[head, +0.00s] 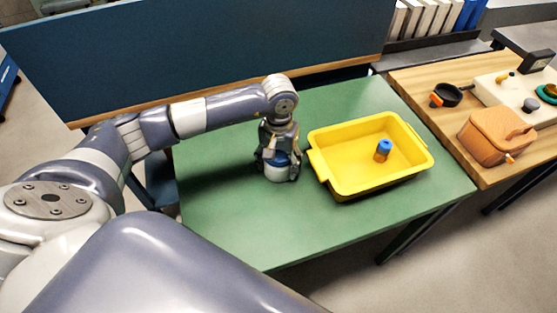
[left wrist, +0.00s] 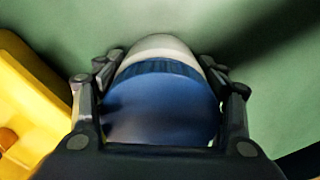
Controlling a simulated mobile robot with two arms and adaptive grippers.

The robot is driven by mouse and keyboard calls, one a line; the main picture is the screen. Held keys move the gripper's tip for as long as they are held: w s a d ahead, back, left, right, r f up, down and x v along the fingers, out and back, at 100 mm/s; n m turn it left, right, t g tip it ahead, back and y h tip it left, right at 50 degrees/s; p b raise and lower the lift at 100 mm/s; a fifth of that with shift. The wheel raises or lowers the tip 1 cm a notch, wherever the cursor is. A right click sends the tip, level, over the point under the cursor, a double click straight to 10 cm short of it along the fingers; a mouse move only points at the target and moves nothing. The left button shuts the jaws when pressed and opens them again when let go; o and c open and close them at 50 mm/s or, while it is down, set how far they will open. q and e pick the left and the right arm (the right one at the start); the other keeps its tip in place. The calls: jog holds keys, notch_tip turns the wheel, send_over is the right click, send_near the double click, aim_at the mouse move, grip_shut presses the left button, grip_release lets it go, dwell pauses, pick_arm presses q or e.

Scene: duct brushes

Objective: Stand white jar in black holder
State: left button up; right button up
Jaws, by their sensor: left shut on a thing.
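My left gripper (head: 278,172) is over the green table, just left of the yellow tray, pointing down. In the left wrist view its fingers (left wrist: 158,85) are shut on either side of a jar with a wide blue ribbed lid (left wrist: 160,105) and a white body (left wrist: 165,47). I take this as the white jar. In the head view the fingers mostly hide it, and I cannot tell whether its base touches the table. No black holder can be clearly made out. A small round black thing (head: 449,95) is on the wooden table. My right gripper is not in view.
The yellow tray (head: 318,160) holds a small blue-topped orange thing (head: 383,150). The green table (head: 240,230) is bare in front of the gripper. A blue panel (head: 200,50) stands behind. The wooden table (head: 430,75) at right carries an orange-brown box (head: 490,138) and other items.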

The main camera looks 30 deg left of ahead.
pick_arm(q)
jog(key=shift+f+b, duration=0.15)
jog(key=shift+b, duration=0.15)
jog(key=o, duration=1.2)
jog(key=shift+c, duration=0.2)
